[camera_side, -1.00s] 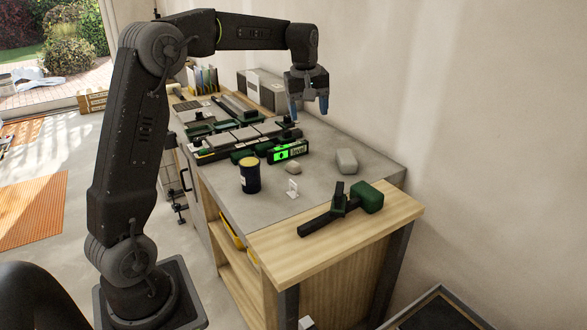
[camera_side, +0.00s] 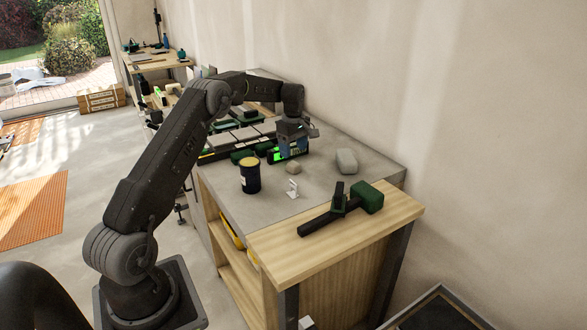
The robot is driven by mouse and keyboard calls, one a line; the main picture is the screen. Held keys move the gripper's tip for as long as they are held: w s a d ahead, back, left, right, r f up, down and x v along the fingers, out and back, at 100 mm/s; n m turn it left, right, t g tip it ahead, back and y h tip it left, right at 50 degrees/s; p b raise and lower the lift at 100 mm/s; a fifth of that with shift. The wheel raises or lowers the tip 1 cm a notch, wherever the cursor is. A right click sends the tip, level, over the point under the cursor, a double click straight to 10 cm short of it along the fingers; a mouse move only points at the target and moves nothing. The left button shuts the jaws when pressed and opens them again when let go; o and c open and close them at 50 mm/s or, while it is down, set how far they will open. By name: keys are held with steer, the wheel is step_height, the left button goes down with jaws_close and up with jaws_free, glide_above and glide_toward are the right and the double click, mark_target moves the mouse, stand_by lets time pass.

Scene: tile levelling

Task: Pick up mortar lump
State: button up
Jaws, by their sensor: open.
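A small beige-grey lump (camera_side: 293,168), which looks like the mortar lump, lies on the grey worktop (camera_side: 325,180). A larger pale grey rounded block (camera_side: 346,161) lies to its right, near the wall; I cannot tell for certain which is mortar. My gripper (camera_side: 294,152) points down just behind and above the small lump, in front of the level with a green display (camera_side: 274,156). Its blue fingers are open and hold nothing visible. The gap between fingertips and worktop is hard to judge.
A dark can with a yellow top (camera_side: 250,176) stands left of the lump. A small white piece (camera_side: 293,188) sits in front. Grey tiles (camera_side: 243,133) lie behind.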

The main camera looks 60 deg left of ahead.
mark_target(294, 163)
steer(key=shift+f, duration=3.2)
steer(key=shift+r, duration=0.1)
steer(key=c, duration=1.1)
